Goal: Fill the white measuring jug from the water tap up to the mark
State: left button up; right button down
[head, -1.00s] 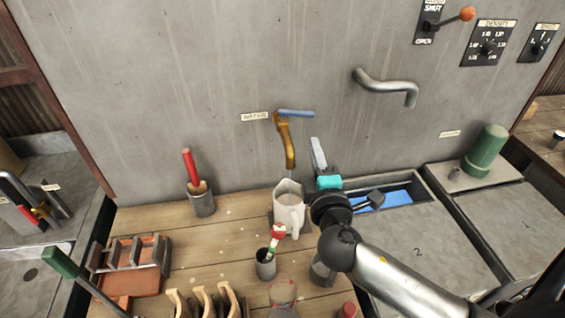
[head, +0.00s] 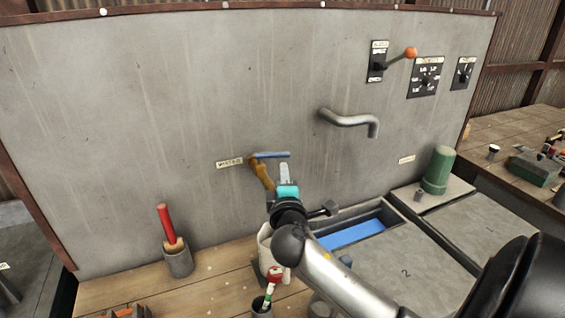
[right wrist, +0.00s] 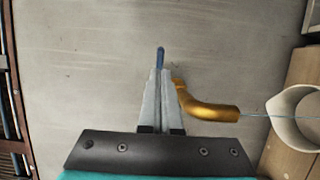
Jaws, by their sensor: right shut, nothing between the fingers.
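The brass water tap (head: 262,174) with its blue lever (head: 272,155) is on the grey wall beside a "water" label. In the right wrist view a thin stream runs from the tap's spout (right wrist: 222,113) into the white jug (right wrist: 281,126). The jug (head: 264,243) stands on the wooden bench under the tap, largely hidden by my right arm in the head view; its water level and mark cannot be made out. My right gripper (head: 284,172) is shut and empty, its fingertips (right wrist: 160,75) close to the lever's end (right wrist: 160,54); contact is unclear. My left gripper is out of view.
A grey pot with a red-handled brush (head: 178,262) stands left on the bench. A small cup with a red-and-white tool (head: 268,292) is in front of the jug. A bent steel pipe (head: 350,121) and lever panel (head: 379,62) are on the wall at right. A blue trough (head: 352,234) lies right.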

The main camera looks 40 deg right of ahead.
aim_at(283, 157)
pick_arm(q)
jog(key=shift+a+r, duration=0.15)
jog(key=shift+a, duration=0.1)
pick_arm(e)
jog(key=shift+x, duration=2.1)
